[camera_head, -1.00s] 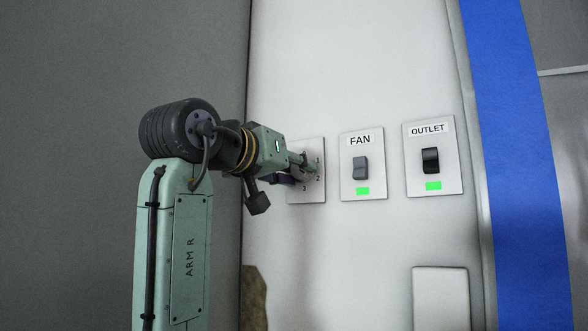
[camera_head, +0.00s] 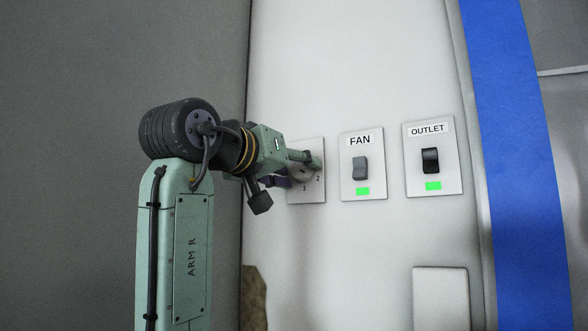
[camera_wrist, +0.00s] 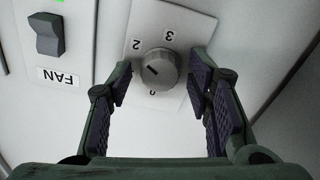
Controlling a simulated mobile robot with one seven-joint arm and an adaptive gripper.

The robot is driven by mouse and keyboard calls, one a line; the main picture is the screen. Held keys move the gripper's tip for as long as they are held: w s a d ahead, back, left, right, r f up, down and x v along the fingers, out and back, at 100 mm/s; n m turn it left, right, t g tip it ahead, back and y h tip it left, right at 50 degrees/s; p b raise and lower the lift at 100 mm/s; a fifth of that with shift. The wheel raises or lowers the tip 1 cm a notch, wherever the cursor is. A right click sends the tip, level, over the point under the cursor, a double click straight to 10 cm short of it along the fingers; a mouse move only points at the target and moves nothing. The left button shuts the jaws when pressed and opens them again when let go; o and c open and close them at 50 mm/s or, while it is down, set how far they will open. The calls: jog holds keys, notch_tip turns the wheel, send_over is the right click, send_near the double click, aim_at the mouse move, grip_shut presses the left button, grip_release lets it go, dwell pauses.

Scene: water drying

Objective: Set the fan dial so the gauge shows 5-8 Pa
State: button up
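The fan dial (camera_wrist: 160,69) is a round grey knob on a pale plate (camera_wrist: 190,27). In the upside-down wrist view, its dark pointer mark slants to the upper left, on the side of the numeral 2. The numerals 2, 3 and 0 show around it. My gripper (camera_wrist: 163,78) is open, with one finger on each side of the knob and visible gaps between. In the head view my gripper (camera_head: 308,167) is at the dial plate (camera_head: 317,195) and hides most of the knob. No gauge is in view.
Right of the dial plate are the FAN switch (camera_head: 360,168) and the OUTLET switch (camera_head: 431,160), both with green indicators. A blank cover (camera_head: 441,298) is below them. A blue strip (camera_head: 515,160) runs down the wall at the right. A dark panel (camera_head: 215,60) is at the left.

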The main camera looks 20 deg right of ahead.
jog(key=shift+a, duration=0.1)
jog(key=v, duration=1.2)
dwell(0.4)
